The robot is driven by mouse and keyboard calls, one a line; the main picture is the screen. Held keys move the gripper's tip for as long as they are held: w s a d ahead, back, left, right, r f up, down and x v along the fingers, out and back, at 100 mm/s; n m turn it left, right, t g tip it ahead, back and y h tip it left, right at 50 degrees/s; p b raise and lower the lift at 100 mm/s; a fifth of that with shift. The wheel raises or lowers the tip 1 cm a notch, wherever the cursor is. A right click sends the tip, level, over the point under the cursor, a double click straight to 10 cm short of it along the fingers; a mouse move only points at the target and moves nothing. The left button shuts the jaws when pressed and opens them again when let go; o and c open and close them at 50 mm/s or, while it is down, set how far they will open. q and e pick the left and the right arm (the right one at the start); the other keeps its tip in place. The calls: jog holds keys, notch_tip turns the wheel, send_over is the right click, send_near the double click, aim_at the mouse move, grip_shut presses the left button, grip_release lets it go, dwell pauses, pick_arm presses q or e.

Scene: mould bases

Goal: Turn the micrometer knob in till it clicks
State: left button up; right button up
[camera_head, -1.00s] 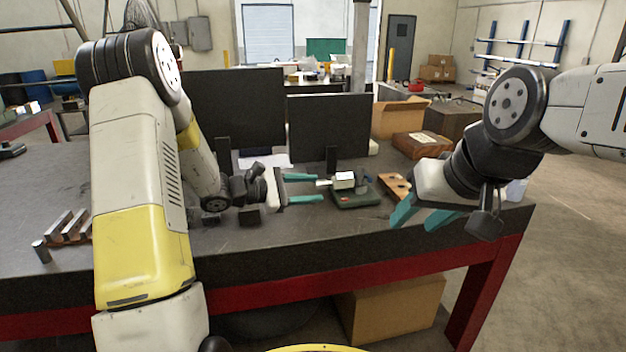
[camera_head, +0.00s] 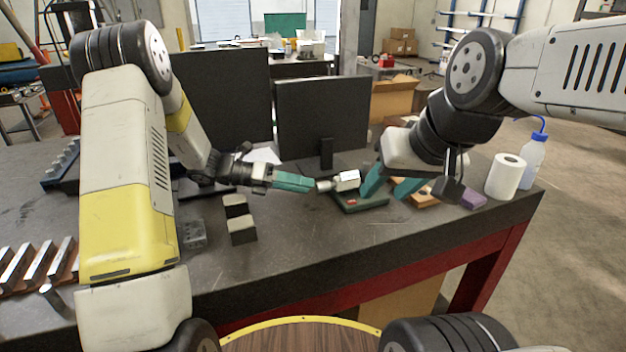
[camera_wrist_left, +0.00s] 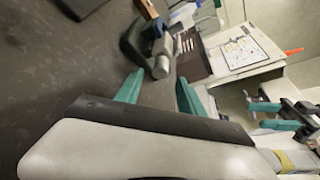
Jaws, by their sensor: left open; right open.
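The micrometer (camera_head: 346,181) is a pale metal piece on a dark green base (camera_head: 362,203), with its knob (camera_head: 323,186) pointing left. In the left wrist view, the knob (camera_wrist_left: 161,66) shows as a grey cylinder ahead of the fingers. My left gripper (camera_head: 308,184) is open, its teal fingers just left of the knob and in line with it. In the left wrist view, the gap between the fingers (camera_wrist_left: 158,92) is empty. My right gripper (camera_head: 388,184) is open at the right end of the micrometer; whether its near finger touches it I cannot tell.
Two dark panels (camera_head: 322,115) stand behind the micrometer. Dark and pale blocks (camera_head: 240,225) lie in front of my left gripper. A wooden block (camera_head: 424,197), a purple block (camera_head: 473,200), a paper roll (camera_head: 505,176) and a bottle (camera_head: 532,160) stand to the right. The front middle of the table is clear.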

aim_at(317, 188)
pick_arm(q)
jog(key=shift+x, duration=2.35)
jog(key=shift+c, duration=0.5)
grip_shut()
